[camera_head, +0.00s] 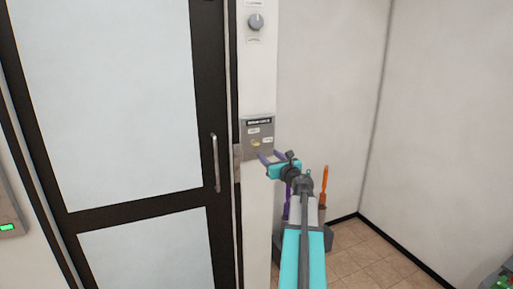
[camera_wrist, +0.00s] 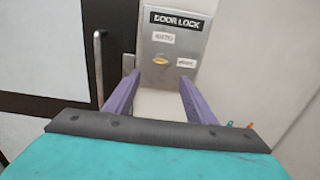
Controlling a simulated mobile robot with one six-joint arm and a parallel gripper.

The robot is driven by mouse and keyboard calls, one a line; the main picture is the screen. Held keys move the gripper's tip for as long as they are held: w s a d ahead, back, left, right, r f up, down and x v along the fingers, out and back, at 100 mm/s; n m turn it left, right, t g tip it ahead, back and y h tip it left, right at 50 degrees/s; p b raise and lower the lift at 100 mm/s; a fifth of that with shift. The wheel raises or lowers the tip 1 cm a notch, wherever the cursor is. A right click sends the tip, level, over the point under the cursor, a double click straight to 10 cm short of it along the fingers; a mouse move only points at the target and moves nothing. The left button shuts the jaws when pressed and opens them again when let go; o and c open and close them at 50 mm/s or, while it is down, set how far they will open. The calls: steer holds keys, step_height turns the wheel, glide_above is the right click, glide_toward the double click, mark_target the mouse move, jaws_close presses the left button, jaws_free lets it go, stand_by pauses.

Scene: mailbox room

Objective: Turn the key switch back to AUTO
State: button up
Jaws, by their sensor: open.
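The key switch panel (camera_head: 262,127) is a grey metal plate on the white wall strip right of the door. In the wrist view the panel (camera_wrist: 196,40) reads DOOR LOCK. An AUTO label (camera_wrist: 164,39) sits above the key, and a second label (camera_wrist: 186,62), too blurred to read, sits to its right. The yellow key (camera_wrist: 160,60) looks elongated roughly sideways; which label it points at I cannot tell for sure. It also shows in the head view (camera_head: 256,142). My gripper (camera_wrist: 159,76) is open and empty, purple fingers pointing at the panel, slightly below the key and apart from it.
A dark-framed frosted door (camera_head: 110,110) with a vertical handle (camera_head: 215,163) stands left of the panel. A round knob (camera_head: 255,21) is on the wall strip above. A container with an orange-handled tool (camera_head: 324,186) stands in the corner below. The right wall is bare.

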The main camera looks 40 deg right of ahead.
mark_target(258, 145)
steer(key=shift+p+x, duration=1.6)
steer(key=shift+x, duration=4.1)
